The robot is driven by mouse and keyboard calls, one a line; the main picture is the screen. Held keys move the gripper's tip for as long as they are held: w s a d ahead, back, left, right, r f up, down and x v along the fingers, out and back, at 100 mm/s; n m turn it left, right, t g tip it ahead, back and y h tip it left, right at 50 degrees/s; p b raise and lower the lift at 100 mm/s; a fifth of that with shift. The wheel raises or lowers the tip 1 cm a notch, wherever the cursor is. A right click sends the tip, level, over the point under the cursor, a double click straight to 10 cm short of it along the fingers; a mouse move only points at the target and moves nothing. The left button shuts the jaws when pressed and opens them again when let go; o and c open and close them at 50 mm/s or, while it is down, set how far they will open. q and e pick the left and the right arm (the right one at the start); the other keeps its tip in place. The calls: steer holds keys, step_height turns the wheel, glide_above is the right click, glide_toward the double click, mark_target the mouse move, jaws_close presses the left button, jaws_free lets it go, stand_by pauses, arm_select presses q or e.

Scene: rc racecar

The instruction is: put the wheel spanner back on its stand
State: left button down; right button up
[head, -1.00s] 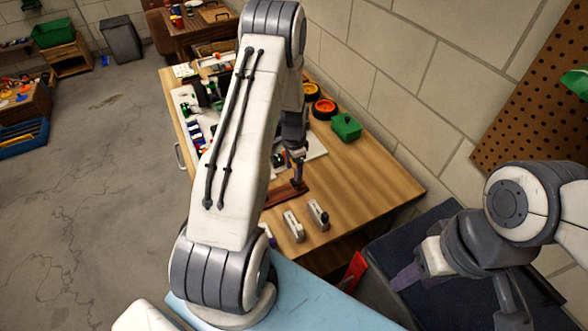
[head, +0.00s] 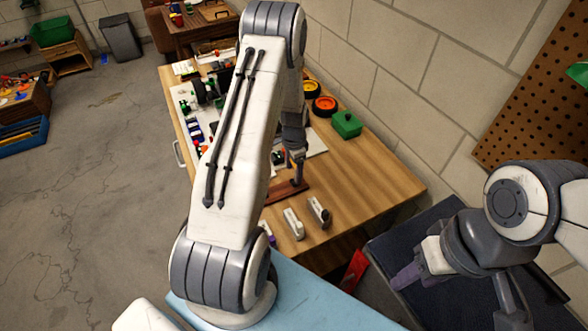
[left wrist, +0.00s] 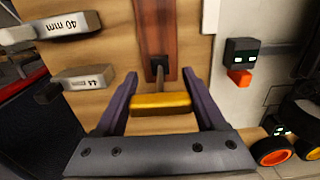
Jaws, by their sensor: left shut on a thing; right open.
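The wheel spanner (left wrist: 160,103) has a yellow crossbar handle and a dark shaft. My left gripper (left wrist: 159,78) is shut on its handle, with a purple finger at each end. The spanner's dark lower end (left wrist: 158,66) shows over the reddish-brown wooden stand (left wrist: 156,30). I cannot tell whether it sits in the stand or just above it. In the head view my left gripper (head: 297,158) is over the stand (head: 285,192) on the workbench, and the spanner is too small to make out. My right gripper (head: 405,277) is open and empty at the lower right, away from the bench.
Two grey-and-white blocks (head: 294,223) (head: 319,212), marked in mm, stand near the stand. A green box (head: 346,124) and wheels with orange and yellow hubs (head: 325,106) lie farther back by the wall. Bare wood (head: 370,185) lies right of the stand. My left arm hides part of the bench.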

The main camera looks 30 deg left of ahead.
arm_select(q)
steer(key=shift+f, duration=0.2)
jaws_free()
steer(key=shift+r, duration=0.15)
step_height(320, 180, up, 10)
steer(key=shift+r+b, duration=0.15)
steer(key=shift+b, duration=0.75)
